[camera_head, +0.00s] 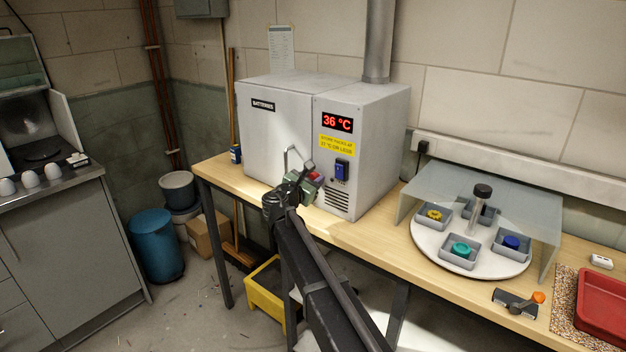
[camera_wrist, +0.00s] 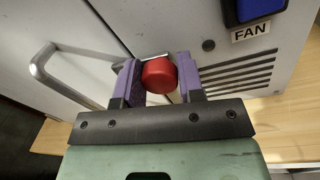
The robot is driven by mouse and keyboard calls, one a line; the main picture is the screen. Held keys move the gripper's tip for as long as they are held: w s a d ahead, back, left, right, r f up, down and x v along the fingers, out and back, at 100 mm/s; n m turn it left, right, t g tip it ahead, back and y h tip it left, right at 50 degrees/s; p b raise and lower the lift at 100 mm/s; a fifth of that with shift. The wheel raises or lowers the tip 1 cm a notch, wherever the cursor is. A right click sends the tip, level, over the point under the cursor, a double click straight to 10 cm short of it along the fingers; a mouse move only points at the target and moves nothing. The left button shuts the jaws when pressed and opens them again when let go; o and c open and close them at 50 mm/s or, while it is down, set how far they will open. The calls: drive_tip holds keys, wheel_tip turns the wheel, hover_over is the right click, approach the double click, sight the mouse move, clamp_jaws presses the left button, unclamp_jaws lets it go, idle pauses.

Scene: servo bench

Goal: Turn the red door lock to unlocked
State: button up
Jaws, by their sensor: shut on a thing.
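The red door lock (camera_wrist: 158,73) is a round red knob on the front of the white battery cabinet (camera_head: 275,130). In the wrist view it sits between the two purple fingers of my gripper (camera_wrist: 160,82), which is shut on it. In the head view my gripper (camera_head: 314,178) is at the cabinet's lower front, and only a bit of red shows there. The cabinet door looks shut. Its metal handle (camera_wrist: 42,68) is left of my gripper. I cannot tell from these frames which way the lock is turned.
A blue switch (camera_head: 342,170) marked FAN and vent slots (camera_wrist: 240,75) are right of the lock. The display (camera_head: 337,122) reads 36 °C above a yellow label (camera_head: 337,145). A turntable (camera_head: 440,258) under a clear cover stands to the right on the wooden bench (camera_head: 370,245).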

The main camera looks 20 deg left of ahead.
drive_tip(key=m, duration=0.4)
drive_tip(key=shift+b, duration=0.3)
drive_tip(key=m, duration=0.5)
drive_tip(key=shift+h, duration=0.4)
drive_tip(key=m, duration=0.4)
drive_tip(key=shift+b, duration=0.35)
drive_tip(key=shift+f+m+h, duration=0.1)
drive_tip(key=shift+m+h, duration=0.4)
drive_tip(key=shift+m, duration=1.6)
drive_tip(key=o, duration=0.9)
drive_tip(key=shift+s, duration=0.1)
